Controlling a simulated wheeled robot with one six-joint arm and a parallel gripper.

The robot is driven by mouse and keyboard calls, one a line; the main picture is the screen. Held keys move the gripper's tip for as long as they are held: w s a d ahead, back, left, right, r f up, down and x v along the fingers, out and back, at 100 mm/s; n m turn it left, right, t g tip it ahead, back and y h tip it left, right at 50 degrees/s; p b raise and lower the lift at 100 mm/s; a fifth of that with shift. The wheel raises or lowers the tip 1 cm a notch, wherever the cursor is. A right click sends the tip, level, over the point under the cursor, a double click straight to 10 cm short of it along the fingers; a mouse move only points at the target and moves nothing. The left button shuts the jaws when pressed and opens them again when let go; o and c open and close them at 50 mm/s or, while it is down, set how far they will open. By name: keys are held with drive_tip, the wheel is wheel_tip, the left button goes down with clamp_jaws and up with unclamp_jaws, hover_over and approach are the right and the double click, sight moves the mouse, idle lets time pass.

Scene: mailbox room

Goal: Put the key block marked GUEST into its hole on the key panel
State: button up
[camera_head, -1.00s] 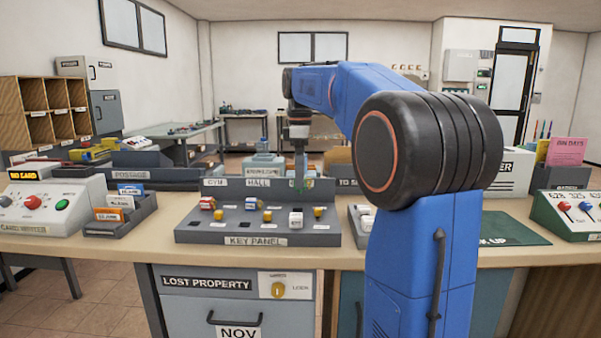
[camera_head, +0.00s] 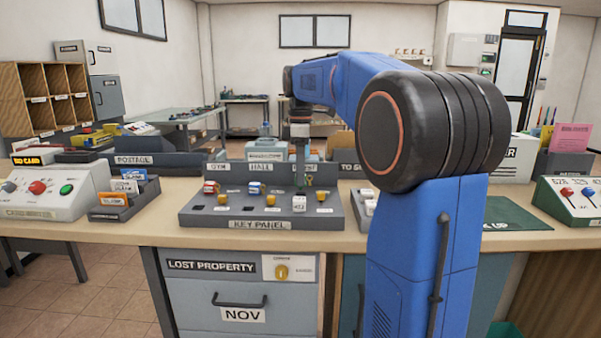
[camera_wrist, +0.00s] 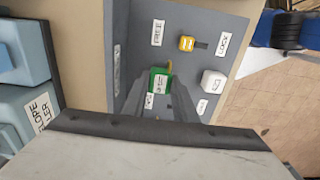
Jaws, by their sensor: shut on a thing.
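The grey key panel (camera_head: 205,218) stands on the counter in the head view, with several blocks along its sloped face and a raised back board. My gripper (camera_head: 301,178) points down at the board's right part, and its tip is hard to make out there. In the wrist view my gripper (camera_wrist: 160,98) is shut on a green block (camera_wrist: 161,74) with a white label, too small to read surely; I take it for GUEST. The block is over the grey panel face; whether it touches the panel, I cannot tell. Its underside is hidden.
A yellow block (camera_wrist: 187,43) beside a dark slot and a white block (camera_wrist: 213,81) stand close to the held block. A grey box tray (camera_head: 125,203) with cards is left of the panel. Blue-grey boxes (camera_head: 268,150) stand behind it.

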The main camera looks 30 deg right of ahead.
drive_tip(key=shift+f, duration=0.25)
idle(0.4)
drive_tip(key=shift+f, duration=0.7)
drive_tip(key=shift+f, duration=0.15)
drive_tip(key=shift+f, duration=0.2)
drive_tip(key=o, duration=1.1)
drive_tip(key=shift+r, duration=0.15)
drive_tip(key=shift+r, duration=3.4)
